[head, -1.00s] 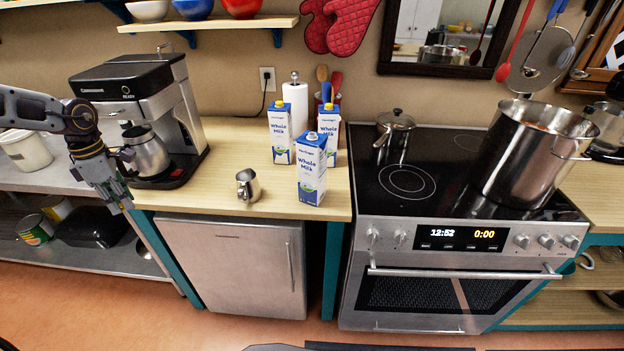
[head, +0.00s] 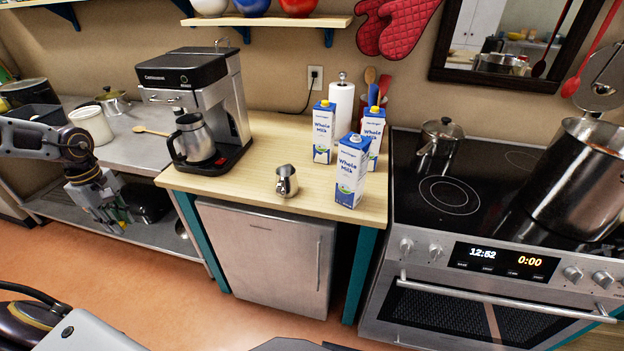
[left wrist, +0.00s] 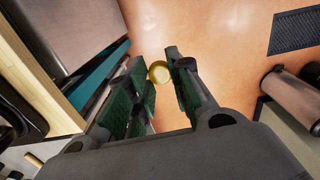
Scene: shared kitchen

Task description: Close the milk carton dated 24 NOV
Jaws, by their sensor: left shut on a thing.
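Three white and blue "Whole Milk" cartons stand upright on the wooden counter in the head view: a back left carton (head: 323,132), a back right carton (head: 372,134) and a front carton (head: 350,172). Their date prints are too small to read. My left gripper (head: 116,222) hangs in front of the metal shelf unit, left of the counter and well away from the cartons. In the left wrist view its green-padded fingers (left wrist: 159,84) are shut on a small round yellow cap-like thing (left wrist: 159,72), above the floor. My right gripper is not in view.
A small metal pitcher (head: 287,181) stands left of the front carton. A coffee machine (head: 228,85) with a steel jug (head: 194,138) is on the counter's left end. The stove (head: 450,195) is to the right. Bare counter lies in front of the back left carton.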

